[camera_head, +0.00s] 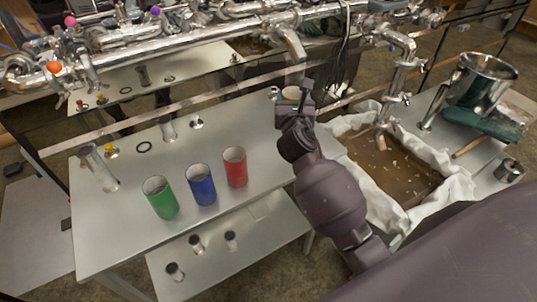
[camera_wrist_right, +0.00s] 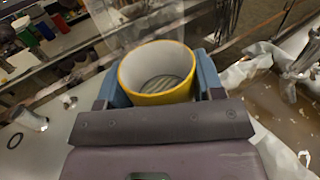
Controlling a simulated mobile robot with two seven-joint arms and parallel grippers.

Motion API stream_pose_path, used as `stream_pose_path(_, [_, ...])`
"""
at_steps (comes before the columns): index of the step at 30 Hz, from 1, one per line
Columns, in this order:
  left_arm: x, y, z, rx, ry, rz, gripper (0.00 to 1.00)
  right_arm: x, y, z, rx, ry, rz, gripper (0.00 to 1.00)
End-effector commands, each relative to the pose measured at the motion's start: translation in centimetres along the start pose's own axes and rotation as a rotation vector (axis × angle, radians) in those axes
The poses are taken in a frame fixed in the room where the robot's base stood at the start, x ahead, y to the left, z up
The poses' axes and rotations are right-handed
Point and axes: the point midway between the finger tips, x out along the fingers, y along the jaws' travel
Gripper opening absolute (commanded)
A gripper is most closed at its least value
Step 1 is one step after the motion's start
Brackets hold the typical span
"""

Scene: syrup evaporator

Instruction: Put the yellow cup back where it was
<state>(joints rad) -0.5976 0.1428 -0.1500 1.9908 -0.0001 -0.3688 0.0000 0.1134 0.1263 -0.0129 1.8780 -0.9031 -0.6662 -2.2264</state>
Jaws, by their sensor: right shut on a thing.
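The yellow cup (camera_wrist_right: 160,98) has a white inside and sits between the two fingers of my right gripper (camera_wrist_right: 158,82), which is shut on it. The cup is upright with its open top facing the wrist camera. In the head view my right gripper (camera_head: 293,104) is at the right back part of the white table, and only a small part of the cup (camera_head: 292,92) shows past it. I cannot tell whether the cup's base touches the table. My left gripper is not in view.
A green cup (camera_head: 160,198), a blue cup (camera_head: 201,186) and a red cup (camera_head: 235,167) stand in a row on the white table (camera_head: 125,225). Metal pipes (camera_head: 190,45) run behind it. A cloth-lined basin (camera_head: 455,185) and a metal pot (camera_head: 484,80) are at right.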

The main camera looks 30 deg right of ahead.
Motion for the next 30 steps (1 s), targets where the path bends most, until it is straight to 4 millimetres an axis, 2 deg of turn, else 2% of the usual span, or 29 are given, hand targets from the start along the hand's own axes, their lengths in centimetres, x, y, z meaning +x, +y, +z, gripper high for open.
stream_pose_path(1, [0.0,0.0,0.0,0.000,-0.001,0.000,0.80,-1.4,0.6,-0.1,-0.007,-0.003,0.049,0.33])
stream_pose_path(6, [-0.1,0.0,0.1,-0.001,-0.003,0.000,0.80,-6.1,3.1,-0.5,-0.008,-0.002,0.205,0.33])
stream_pose_path(12, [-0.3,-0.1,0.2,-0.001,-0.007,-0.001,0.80,-10.4,5.2,-0.6,-0.001,0.005,0.344,0.33])
stream_pose_path(15, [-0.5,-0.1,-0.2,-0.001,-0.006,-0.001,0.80,-12.0,6.1,-0.1,0.004,0.007,0.406,0.33])
stream_pose_path(18, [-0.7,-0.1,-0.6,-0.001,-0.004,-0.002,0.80,-12.8,6.8,0.9,0.009,0.006,0.452,0.33])
stream_pose_path(23, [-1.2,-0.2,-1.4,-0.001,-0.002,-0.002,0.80,-13.0,7.6,2.8,0.015,0.004,0.507,0.33])
stream_pose_path(30, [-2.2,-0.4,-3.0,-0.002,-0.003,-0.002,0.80,-11.3,8.5,6.7,0.012,0.006,0.561,0.33])
